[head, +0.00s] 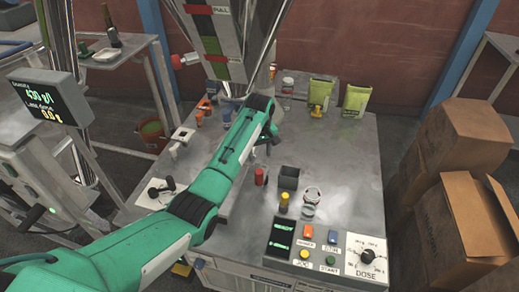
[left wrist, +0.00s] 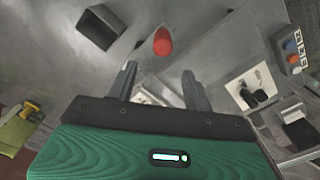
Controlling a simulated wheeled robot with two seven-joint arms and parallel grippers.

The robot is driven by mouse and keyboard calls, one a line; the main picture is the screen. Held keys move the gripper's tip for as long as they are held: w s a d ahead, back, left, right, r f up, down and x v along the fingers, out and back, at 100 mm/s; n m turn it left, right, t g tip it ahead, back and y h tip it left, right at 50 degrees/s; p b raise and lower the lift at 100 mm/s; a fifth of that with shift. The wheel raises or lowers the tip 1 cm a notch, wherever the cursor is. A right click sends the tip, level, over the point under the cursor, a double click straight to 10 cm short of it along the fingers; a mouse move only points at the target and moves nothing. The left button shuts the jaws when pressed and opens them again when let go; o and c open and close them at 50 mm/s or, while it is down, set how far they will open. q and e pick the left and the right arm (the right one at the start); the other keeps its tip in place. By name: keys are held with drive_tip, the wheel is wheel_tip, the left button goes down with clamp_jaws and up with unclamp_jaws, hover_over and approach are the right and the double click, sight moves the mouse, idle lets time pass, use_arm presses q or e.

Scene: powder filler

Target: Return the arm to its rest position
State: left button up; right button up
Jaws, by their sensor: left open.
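My green left arm (head: 205,193) reaches from the lower left over the metal table of the filler. Its gripper (head: 264,148) is above the tabletop, mostly hidden behind the forearm in the head view. In the left wrist view the two fingers of the left gripper (left wrist: 160,72) stand apart with nothing held between them. A red cylinder (head: 260,176) stands on the table near the gripper; its red top (left wrist: 162,42) shows just beyond the fingertips, apart from them. My right gripper is in neither view.
A dark square cup (head: 289,177) and a clear jar (head: 311,196) stand by the red cylinder. The filler column (head: 217,40) rises behind my arm. A control panel (head: 318,247) is in front; cardboard boxes (head: 462,215) are at the right.

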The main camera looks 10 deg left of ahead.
use_arm(q)
drive_tip(key=shift+r, duration=0.8)
